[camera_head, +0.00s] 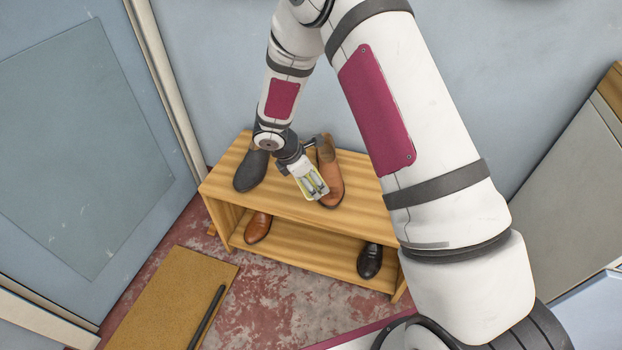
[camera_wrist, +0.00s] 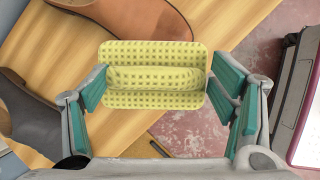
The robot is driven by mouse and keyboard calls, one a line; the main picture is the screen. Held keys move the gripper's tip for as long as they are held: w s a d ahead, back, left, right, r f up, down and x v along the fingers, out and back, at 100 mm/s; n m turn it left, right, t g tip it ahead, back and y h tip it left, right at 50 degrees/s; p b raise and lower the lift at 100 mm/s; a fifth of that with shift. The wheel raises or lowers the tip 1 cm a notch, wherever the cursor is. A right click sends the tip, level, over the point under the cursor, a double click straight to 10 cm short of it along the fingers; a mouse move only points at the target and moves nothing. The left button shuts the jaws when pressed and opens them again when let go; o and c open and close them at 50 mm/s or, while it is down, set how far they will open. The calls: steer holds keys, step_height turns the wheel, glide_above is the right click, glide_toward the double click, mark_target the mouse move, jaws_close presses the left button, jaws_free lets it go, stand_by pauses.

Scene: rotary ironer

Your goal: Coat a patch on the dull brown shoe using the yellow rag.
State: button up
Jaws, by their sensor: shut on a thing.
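My gripper (camera_head: 314,186) is shut on the yellow rag and holds it over the front edge of the rack top. In the wrist view the rag (camera_wrist: 150,56) is a dotted yellow pad with a raised middle ridge, between the teal-padded fingers of my gripper (camera_wrist: 158,88). A brown shoe (camera_head: 330,168) stands on the rack top just right of the gripper, partly hidden by it. It also shows at the top edge of the wrist view (camera_wrist: 150,16). I cannot tell whether rag and shoe touch. A second brown shoe (camera_head: 258,227) is on the lower shelf.
The wooden rack (camera_head: 284,198) also holds a dark grey shoe (camera_head: 250,171) on top at left and a black shoe (camera_head: 370,262) on the lower shelf. A brown mat (camera_head: 165,308) with a black bar (camera_head: 207,316) lies on the floor. Walls stand left and behind.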

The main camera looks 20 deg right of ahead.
steer(key=shift+r, duration=0.35)
steer(key=shift+s+r+p, duration=0.15)
steer(key=shift+r+p, duration=1.1)
steer(key=shift+r, duration=0.35)
steer(key=shift+f, duration=0.1)
